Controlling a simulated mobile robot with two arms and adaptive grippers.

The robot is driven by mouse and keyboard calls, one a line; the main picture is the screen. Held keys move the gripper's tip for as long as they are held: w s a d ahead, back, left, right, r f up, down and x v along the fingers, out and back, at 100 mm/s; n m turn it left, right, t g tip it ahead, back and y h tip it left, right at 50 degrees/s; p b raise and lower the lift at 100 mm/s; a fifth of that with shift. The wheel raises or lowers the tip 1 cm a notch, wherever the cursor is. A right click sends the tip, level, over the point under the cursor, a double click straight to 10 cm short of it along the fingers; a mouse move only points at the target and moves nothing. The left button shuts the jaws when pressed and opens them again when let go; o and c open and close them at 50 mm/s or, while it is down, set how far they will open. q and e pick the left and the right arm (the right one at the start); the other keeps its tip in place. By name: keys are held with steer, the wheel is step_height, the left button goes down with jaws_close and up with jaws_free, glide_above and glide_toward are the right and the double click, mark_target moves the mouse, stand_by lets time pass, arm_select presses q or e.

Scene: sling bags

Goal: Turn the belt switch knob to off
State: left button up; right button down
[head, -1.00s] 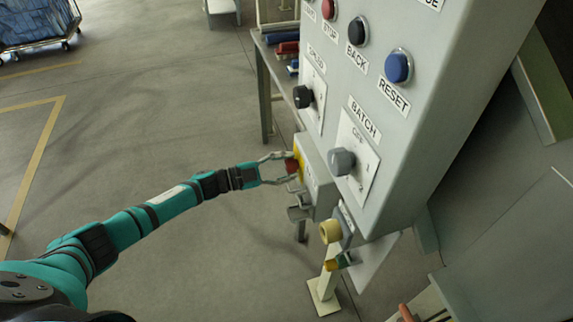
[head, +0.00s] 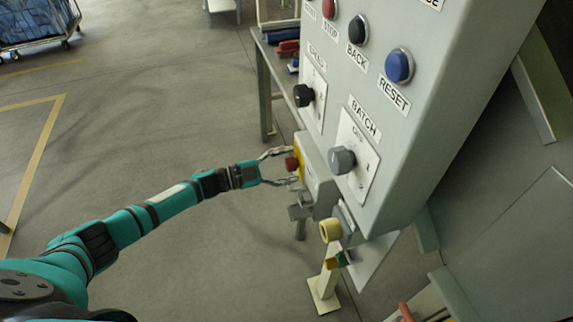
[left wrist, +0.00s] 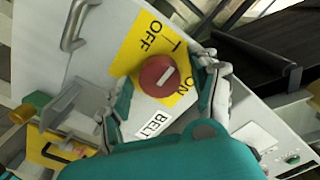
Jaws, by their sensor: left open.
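In the head view the knob (head: 291,164) shows on the side of a small grey box (head: 318,178) under the big panel. My left gripper (head: 290,167) is open with its fingers on either side of the knob. In the left wrist view the gripper's fingers (left wrist: 160,88) flank the knob; whether they touch it I cannot tell. My right gripper is not in view.
The control panel (head: 415,130) with buttons and a grey BATCH knob (head: 342,160) overhangs the box. A dark conveyor belt (left wrist: 262,62) shows in the left wrist view.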

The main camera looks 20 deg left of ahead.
arm_select(q)
steer(key=v, duration=1.2)
